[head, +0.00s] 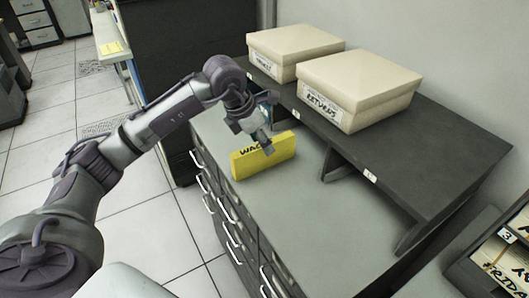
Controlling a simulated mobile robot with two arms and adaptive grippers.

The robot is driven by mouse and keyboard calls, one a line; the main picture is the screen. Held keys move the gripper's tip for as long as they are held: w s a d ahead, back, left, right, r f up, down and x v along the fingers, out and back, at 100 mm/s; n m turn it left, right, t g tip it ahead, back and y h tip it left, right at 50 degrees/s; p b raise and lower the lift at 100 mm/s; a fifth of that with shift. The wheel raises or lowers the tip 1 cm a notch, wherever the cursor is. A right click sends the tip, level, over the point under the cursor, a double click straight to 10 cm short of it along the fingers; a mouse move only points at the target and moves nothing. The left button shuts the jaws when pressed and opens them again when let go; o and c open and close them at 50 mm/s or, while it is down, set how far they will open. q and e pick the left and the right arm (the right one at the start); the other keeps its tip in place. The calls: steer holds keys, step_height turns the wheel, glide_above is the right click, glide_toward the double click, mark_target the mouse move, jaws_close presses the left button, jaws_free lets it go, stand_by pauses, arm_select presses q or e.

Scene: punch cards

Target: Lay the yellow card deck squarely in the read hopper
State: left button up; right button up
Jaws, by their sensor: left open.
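The yellow card deck (264,158) stands on its long edge on the grey cabinet top, with dark lettering on its upper edge. My left gripper (264,143) is just above and behind the deck's middle, pointing down. It is open, and part of it overlaps the deck in the picture. I cannot tell whether the fingers touch the deck. No part that I can clearly identify as the read hopper is in view. My right gripper is not in view.
Two cream boxes with labels, one marked RETURNS (358,88) and another (294,50) behind it, sit on a dark raised shelf (440,150). Drawers with white handles (228,208) line the cabinet front. The cabinet top (300,215) in front of the deck is clear. A card rack (505,255) stands at lower right.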

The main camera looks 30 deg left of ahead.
mark_target(265, 155)
arm_select(q)
steer(key=shift+x, duration=1.4)
jaws_close()
steer(key=shift+r, duration=0.1)
